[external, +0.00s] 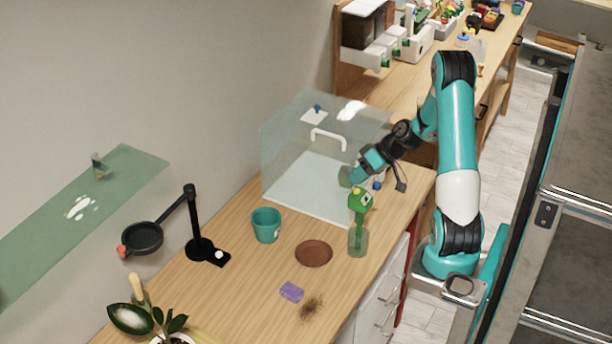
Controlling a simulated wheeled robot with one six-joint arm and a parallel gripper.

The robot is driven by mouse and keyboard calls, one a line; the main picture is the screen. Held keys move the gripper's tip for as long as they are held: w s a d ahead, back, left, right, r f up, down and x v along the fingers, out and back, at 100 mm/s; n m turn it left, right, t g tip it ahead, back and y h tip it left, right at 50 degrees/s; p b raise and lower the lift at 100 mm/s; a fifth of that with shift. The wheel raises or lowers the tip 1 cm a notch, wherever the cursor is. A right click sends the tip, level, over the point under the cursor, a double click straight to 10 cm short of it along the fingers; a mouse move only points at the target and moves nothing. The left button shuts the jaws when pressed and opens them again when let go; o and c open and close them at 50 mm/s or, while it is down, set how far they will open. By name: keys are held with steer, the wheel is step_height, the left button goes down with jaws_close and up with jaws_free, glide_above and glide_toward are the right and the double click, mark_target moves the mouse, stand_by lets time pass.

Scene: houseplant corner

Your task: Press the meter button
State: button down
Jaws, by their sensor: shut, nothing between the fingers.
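My gripper (349,179) is shut and empty. It points down and to the left at the front right side of the clear box (283,150), above the wooden bench. I cannot tell whether its tips touch the box. A spray bottle (358,241) with a green head stands just below the gripper in the picture. A small blue part (377,185) shows beside the gripper; I cannot tell what it belongs to. No meter or meter button can be made out for certain in this view.
A teal pot (266,224), a brown saucer (314,253), a purple block (291,292) and spilled soil (312,307) lie on the bench (255,290). A black magnifier stand (198,248) and a leafy plant (131,319) are at left. A green glass shelf (120,180) juts from the wall.

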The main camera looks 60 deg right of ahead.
step_height(320, 180, up, 6)
steer(key=p, duration=0.4)
steer(key=shift+p, duration=0.3)
